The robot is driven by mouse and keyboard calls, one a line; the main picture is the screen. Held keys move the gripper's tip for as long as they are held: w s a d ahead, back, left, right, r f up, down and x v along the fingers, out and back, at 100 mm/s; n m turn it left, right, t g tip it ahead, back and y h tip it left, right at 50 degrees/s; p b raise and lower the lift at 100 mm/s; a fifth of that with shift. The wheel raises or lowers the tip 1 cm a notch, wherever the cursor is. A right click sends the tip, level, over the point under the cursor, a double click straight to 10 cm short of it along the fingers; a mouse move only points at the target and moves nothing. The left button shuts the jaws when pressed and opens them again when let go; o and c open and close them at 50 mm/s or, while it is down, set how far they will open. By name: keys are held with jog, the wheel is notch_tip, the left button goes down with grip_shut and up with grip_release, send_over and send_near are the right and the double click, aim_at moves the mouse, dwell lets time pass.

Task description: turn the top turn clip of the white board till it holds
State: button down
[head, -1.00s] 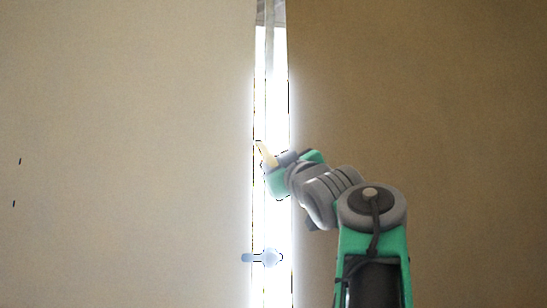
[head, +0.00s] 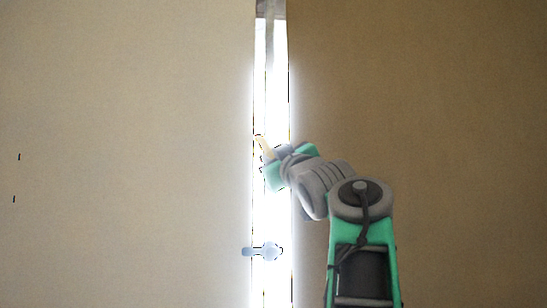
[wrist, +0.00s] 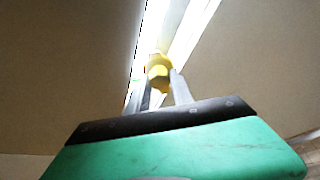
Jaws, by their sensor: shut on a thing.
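The top turn clip is yellow and shows in the head view (head: 262,145) at the bright gap, leaning up and left toward the edge of the pale left board (head: 130,150). In the wrist view the yellow clip (wrist: 158,70) sits between the two grey fingers of my gripper (wrist: 161,82). My gripper (head: 270,158) is shut on this clip and hides part of it. I cannot tell whether the clip's tip overlaps the board's face.
A lower blue-grey clip (head: 264,251) lies level across the gap, its lever pointing left over the pale board's edge. A brown panel (head: 440,120) fills the right side. The bright strip (head: 275,95) between them is glaring and hides detail.

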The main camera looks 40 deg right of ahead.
jog(key=shift+n+y+p, duration=0.4)
jog(key=shift+n, duration=0.1)
jog(key=n+y+p, duration=0.1)
jog(key=n+p, duration=0.1)
jog(key=n, duration=0.1)
jog(key=n+g+y+p, duration=0.1)
jog(key=n+p, duration=0.1)
jog(key=n, duration=0.1)
jog(key=n+y+p, duration=0.1)
jog(key=n+p, duration=0.2)
jog(key=shift+r+n+y, duration=0.3)
jog(key=shift+n, duration=0.1)
jog(key=shift+d+f+n+g+p, duration=0.15)
jog(key=shift+n+g+p, duration=0.6)
jog(key=shift+n, duration=0.65)
jog(key=c, duration=1.4)
grip_release()
jog(key=shift+s, duration=0.1)
